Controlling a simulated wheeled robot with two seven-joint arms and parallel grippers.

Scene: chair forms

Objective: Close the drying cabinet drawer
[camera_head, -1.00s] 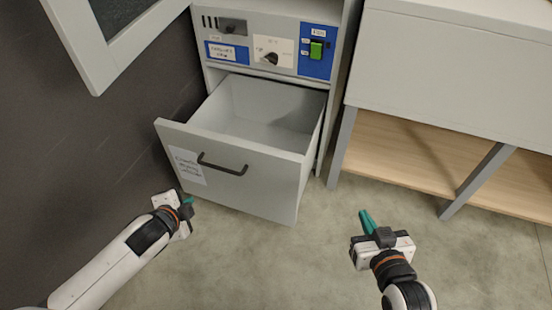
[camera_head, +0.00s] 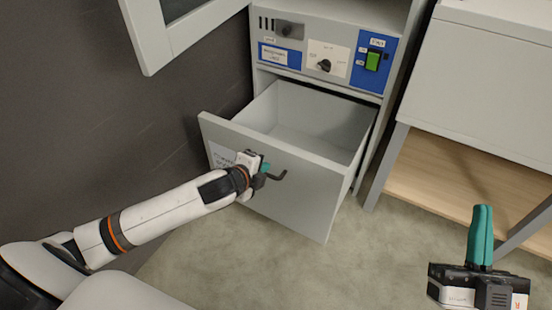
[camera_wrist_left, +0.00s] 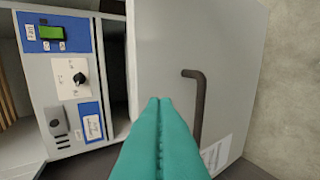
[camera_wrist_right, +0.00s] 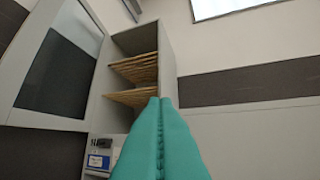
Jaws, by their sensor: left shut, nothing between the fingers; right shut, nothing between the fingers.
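The drying cabinet drawer (camera_head: 310,196) is pulled out, and its empty inside shows from above in the head view. Its front has a dark bar handle (camera_wrist_left: 196,100) and a white label, partly hidden by my left arm in the head view. My left gripper (camera_head: 264,168) is shut and empty, in front of the drawer front beside the handle. I cannot tell whether it touches the front. My right gripper (camera_head: 482,215) is shut and empty at the lower right, apart from the drawer. In the right wrist view its green fingers (camera_wrist_right: 161,130) point towards the cabinet's upper shelves.
The control panel (camera_head: 325,58) with a knob and green switch is above the drawer. An open cabinet door (camera_head: 150,35) hangs at the upper left. A grey cabinet with a wooden shelf (camera_head: 440,175) stands at the right. The floor in front is clear.

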